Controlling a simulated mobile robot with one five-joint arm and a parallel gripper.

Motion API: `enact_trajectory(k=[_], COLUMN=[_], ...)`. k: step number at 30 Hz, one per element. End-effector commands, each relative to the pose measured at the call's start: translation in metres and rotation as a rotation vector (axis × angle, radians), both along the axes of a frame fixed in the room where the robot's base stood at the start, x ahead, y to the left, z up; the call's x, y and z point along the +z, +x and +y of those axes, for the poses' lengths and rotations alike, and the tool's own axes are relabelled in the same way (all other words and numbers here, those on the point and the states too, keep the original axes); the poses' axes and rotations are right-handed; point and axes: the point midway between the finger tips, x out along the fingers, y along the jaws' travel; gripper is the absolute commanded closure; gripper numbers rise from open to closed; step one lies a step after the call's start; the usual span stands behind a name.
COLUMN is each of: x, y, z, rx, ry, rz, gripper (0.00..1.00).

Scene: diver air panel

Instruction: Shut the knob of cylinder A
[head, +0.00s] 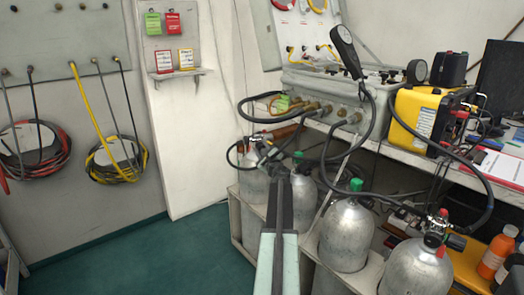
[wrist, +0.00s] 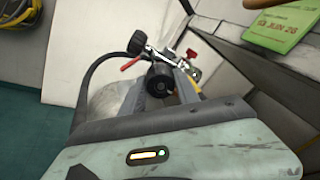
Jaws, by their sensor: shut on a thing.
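My gripper (head: 277,165) reaches to the valve at the top of the far-left grey cylinder (head: 254,187). No letter is readable on it, so I cannot confirm that it is cylinder A. In the wrist view my gripper (wrist: 161,82) has its two fingers on either side of a black knob (wrist: 159,79), shut on it. The knob faces the camera. Behind it is a metal valve fitting with a red lever (wrist: 131,63), another round black knob (wrist: 137,42) and a small red part (wrist: 192,54). My arm hides part of the cylinder in the head view.
More cylinders stand to the right, one with a green cap (head: 355,185) and one at the front right (head: 415,268). Black hoses hang from the panel (head: 340,85) above. A yellow unit (head: 424,113) sits on the bench. The green floor (head: 190,250) at left is clear.

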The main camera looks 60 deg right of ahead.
Motion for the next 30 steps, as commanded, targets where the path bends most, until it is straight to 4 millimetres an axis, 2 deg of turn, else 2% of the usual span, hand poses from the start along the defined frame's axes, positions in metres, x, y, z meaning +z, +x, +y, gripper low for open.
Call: enact_trajectory(k=[11, 12, 14, 24, 30], x=[0.0, 0.0, 0.0, 0.0, -0.001], y=[0.0, 0.0, 0.0, -0.002, -0.021], z=[0.001, 0.001, 0.001, 0.002, 0.018], rx=[0.001, 0.001, 0.0, 0.0, -0.001], ry=[0.004, 0.004, 0.003, 0.003, 0.003], rz=[-0.003, -0.003, -0.003, -0.003, -0.003], gripper=[1.0, 0.55, 0.41, 0.41, 0.41])
